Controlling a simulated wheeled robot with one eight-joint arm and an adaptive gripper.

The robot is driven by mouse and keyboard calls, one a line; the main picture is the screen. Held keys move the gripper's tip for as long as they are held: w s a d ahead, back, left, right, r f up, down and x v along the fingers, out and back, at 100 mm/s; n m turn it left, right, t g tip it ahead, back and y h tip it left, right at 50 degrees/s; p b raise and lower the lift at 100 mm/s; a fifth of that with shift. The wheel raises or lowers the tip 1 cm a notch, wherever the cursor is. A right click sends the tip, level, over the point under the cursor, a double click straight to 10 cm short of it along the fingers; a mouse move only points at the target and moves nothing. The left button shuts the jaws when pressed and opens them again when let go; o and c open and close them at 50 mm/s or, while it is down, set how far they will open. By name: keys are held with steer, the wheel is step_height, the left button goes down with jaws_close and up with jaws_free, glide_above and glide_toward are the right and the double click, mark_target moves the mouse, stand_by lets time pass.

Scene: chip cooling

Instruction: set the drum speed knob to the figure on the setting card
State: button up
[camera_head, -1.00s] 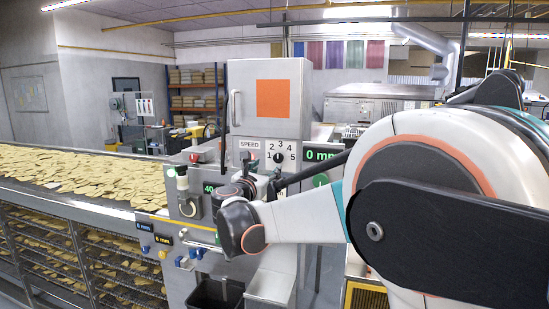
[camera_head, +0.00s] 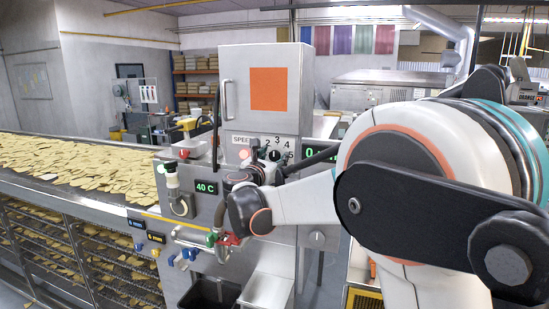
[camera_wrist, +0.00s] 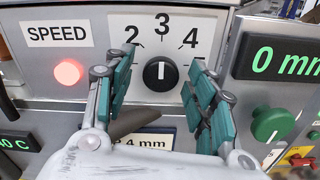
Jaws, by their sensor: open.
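The drum speed knob (camera_wrist: 160,73) is black with a white line that points up at the 3 on the dial plate (camera_wrist: 178,22). In the wrist view 2, 3 and 4 show; 1 and 5 are hidden behind my fingers. My gripper (camera_wrist: 160,66) is open, its green-padded fingers on either side of the knob with gaps left and right. In the head view my gripper (camera_head: 266,170) is at the front of the dial, just below the knob (camera_head: 275,155). I cannot make out a setting card; a label (camera_wrist: 155,142) ending in "4 mm" is partly hidden.
A lit red lamp (camera_wrist: 68,72) is left of the dial under the SPEED label. A chip-laden conveyor (camera_head: 80,170) runs along the left.

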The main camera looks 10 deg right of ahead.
steer(key=shift+c, duration=0.2)
steer(key=c, duration=1)
steer(key=shift+f+m, duration=0.1)
steer(key=shift+m, duration=0.2)
steer(key=m+b, duration=0.4)
steer(key=m, duration=0.4)
steer(key=shift+m, duration=0.3)
steer(key=o, duration=1)
